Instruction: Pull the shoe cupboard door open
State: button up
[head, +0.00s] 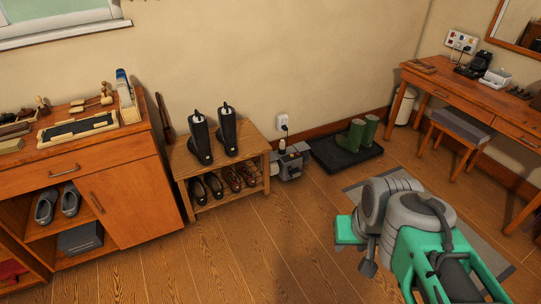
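The wooden shoe cupboard (130,158) stands at the left of the head view against the wall. Its door (140,207) is on the right half of the front and looks shut. A slanted bar handle (97,203) sits near the door's left edge. The left half is an open compartment with grey shoes (58,204) and a dark box (80,239). My arm is at the lower right, well apart from the cupboard. My gripper (367,267) seems to be the dark part at the arm's end; its fingers are not clear, and nothing is seen held.
A low shoe rack (262,152) with boots and shoes stands just right of the cupboard. Beyond are a grey device (290,164) and green boots (357,137) on a dark tray. A desk (470,92) and stool (463,122) are at right. The floor before the cupboard is clear.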

aim_at(134, 201)
jog(key=z, duration=0.35)
jog(key=i, duration=0.5)
jog(key=u, duration=0.65)
jog(key=i, duration=0.65)
jog(key=u, duration=0.7)
